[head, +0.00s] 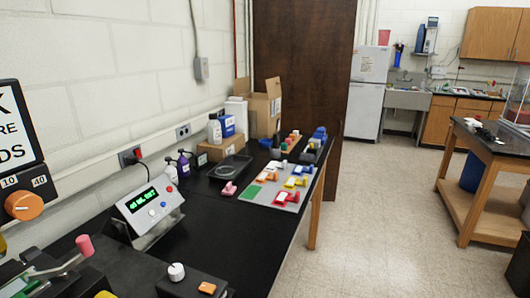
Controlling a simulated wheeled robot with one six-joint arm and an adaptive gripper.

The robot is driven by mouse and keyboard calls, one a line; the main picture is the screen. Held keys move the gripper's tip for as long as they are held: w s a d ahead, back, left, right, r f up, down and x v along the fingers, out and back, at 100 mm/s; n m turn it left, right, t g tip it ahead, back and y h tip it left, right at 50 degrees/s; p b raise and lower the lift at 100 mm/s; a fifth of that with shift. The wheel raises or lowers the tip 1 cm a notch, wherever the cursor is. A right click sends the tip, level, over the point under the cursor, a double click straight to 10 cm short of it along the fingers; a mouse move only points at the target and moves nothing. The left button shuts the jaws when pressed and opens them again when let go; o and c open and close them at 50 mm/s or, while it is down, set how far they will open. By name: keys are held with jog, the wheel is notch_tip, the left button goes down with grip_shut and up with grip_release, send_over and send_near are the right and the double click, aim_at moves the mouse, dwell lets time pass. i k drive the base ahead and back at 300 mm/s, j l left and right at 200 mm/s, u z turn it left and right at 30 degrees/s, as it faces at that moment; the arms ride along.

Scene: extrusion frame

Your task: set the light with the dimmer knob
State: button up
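A white round knob (176,271) sits on top of a dark box (192,287) at the front edge of the black bench, beside an orange button (207,288). A larger orange knob (24,206) is on a panel at the left edge, under the numbers 10 and 40. No label shows which of the two is the dimmer knob. No lamp clearly tied to either knob shows. My gripper is not in view.
A grey console (150,213) with a green display stands behind the dark box. A pink-handled metal lever (84,246) sticks up at lower left. A grey board (275,190) with coloured parts lies farther back. Bare black bench top (225,235) lies between.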

aim_at(177, 273)
jog(key=i+l+u, duration=0.55)
jog(key=l+u, duration=0.8)
jog(key=l, duration=0.2)
jog(key=k+l+u, duration=0.15)
jog(key=l+u, duration=0.3)
jog(key=k+l+u, duration=0.2)
jog(key=l+u, duration=0.25)
jog(key=l, duration=0.15)
